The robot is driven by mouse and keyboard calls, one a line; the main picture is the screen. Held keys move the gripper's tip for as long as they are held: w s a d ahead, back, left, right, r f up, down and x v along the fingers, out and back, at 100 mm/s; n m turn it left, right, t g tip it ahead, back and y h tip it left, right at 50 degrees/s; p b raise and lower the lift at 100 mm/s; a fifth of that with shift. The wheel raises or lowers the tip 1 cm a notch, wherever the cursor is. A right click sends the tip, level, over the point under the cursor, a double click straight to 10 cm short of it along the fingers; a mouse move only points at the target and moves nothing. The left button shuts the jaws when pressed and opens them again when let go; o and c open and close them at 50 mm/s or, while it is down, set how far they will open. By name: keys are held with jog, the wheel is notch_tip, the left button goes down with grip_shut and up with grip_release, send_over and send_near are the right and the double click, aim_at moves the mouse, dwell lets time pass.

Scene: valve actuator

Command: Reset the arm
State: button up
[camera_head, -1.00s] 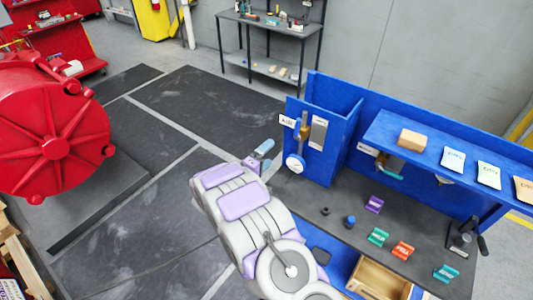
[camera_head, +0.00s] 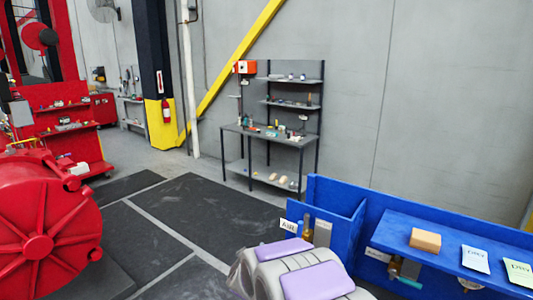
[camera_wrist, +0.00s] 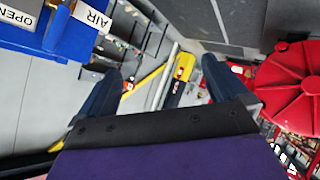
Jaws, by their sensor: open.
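My arm, white with lilac pads, shows at the bottom centre of the head view, partly in front of the blue bench; its end is out of that view. In the wrist view my gripper (camera_wrist: 160,85) has its two dark fingers spread well apart with nothing between them. A blue bench (camera_head: 350,215) with an AIR label (camera_head: 289,226) stands right of centre in the head view. In the wrist view the AIR label (camera_wrist: 91,16) and an OPEN label (camera_wrist: 17,17) lie at the upper left, apart from the fingers. The bench's lower worktop is out of view.
A large red valve actuator (camera_head: 40,235) stands at the left. A dark metal workbench (camera_head: 272,138) with shelves is against the grey wall. A tan block (camera_head: 425,239) and cards lie on the blue shelf. Dark floor mats (camera_head: 205,212) between them are clear.

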jog(key=s+d+m+g+y+b, duration=0.1)
jog(key=s+d+g+b, duration=0.1)
jog(key=s, duration=0.7)
jog(key=s+d+f+g+y+b, duration=0.1)
jog(key=s+d+g+b, duration=0.1)
jog(key=s, duration=0.8)
jog(key=shift+d+f+m+g+y+b, duration=0.2)
jog(key=shift+d+m+g+y+b, duration=0.15)
jog(key=shift+g+b, duration=0.6)
jog(key=s+d+f+m+g+h+b, duration=0.1)
jog(key=s+d, duration=0.4)
jog(key=s, duration=0.5)
jog(key=s+d+f+m+g+h+b, duration=0.1)
jog(key=s+d+f+m+g+b, duration=0.1)
jog(key=s, duration=0.9)
jog(key=s+d+f+m+g+h+b, duration=0.1)
jog(key=s+d+f+m+g+b, duration=0.1)
jog(key=s+d, duration=0.5)
jog(key=shift+s+d+f+m+g+b, duration=0.15)
jog(key=shift+s+g+b, duration=0.2)
jog(key=shift+s, duration=0.35)
jog(key=shift+s+d+f+m+g+b, duration=0.1)
jog(key=shift+s+m+g+b, duration=0.1)
jog(key=shift+s+g, duration=0.4)
jog(key=shift+s+d+f+m+g+b, duration=0.1)
jog(key=shift+s+g+b, duration=0.2)
jog(key=shift+s, duration=0.45)
